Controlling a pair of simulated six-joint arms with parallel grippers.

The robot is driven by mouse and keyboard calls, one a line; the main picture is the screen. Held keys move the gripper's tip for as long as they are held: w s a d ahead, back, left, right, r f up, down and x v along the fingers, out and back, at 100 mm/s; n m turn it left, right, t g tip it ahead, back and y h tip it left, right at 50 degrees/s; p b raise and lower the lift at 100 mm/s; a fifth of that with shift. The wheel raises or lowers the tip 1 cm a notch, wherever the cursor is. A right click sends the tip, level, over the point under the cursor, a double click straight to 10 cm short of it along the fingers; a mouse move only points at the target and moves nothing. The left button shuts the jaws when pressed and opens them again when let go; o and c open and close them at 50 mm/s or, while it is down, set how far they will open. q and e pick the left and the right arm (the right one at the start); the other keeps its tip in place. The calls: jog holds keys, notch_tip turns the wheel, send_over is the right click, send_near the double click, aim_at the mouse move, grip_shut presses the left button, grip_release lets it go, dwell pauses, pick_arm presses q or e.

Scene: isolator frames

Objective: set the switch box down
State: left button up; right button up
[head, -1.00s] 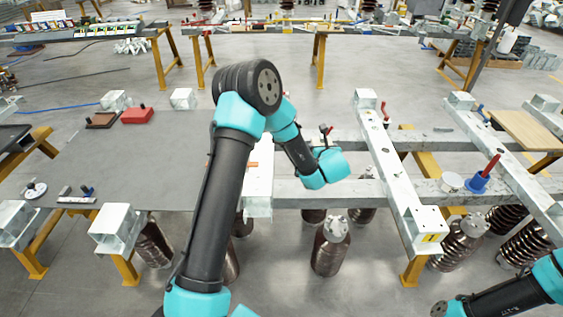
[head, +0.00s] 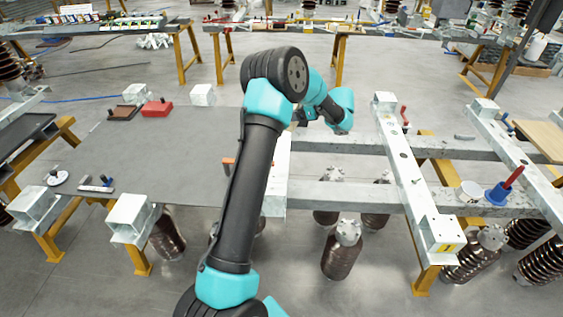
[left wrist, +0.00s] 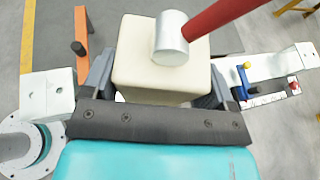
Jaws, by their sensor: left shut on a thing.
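The switch box (left wrist: 136,58) is a cream block with a silver cylinder (left wrist: 171,32) and a red lever (left wrist: 218,14) on it. It sits between the fingers of my left gripper (left wrist: 160,84) in the left wrist view, and the gripper is shut on it. In the head view my left arm reaches up the middle, its wrist over the galvanised frame just right of the grey tabletop (head: 185,150). The box and fingers are mostly hidden there behind the arm. What is under the box cannot be told. My right gripper is out of view.
A red box (head: 157,108) and a brown plate (head: 122,113) lie at the tabletop's back left. A blue base with a red lever (head: 500,192) and a white cup (head: 470,191) stand on the right rails. Brown insulators (head: 341,255) stand below. The tabletop's middle is clear.

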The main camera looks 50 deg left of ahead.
pick_arm(q)
jog(key=s+n+g, duration=0.1)
jog(key=s+a+r+n+g+h, duration=0.1)
jog(key=s, duration=0.1)
jog(key=s+a+n+g+h, duration=0.1)
jog(key=shift+s+a+r, duration=0.1)
jog(key=shift+s+r, duration=0.1)
jog(key=shift+s, duration=0.05)
notch_tip(320, 180, down, 14)
dwell(0.5)
jog(key=shift+f, duration=0.2)
jog(key=shift+f, duration=1.8)
jog(key=shift+f, duration=0.15)
jog(key=o, duration=1.1)
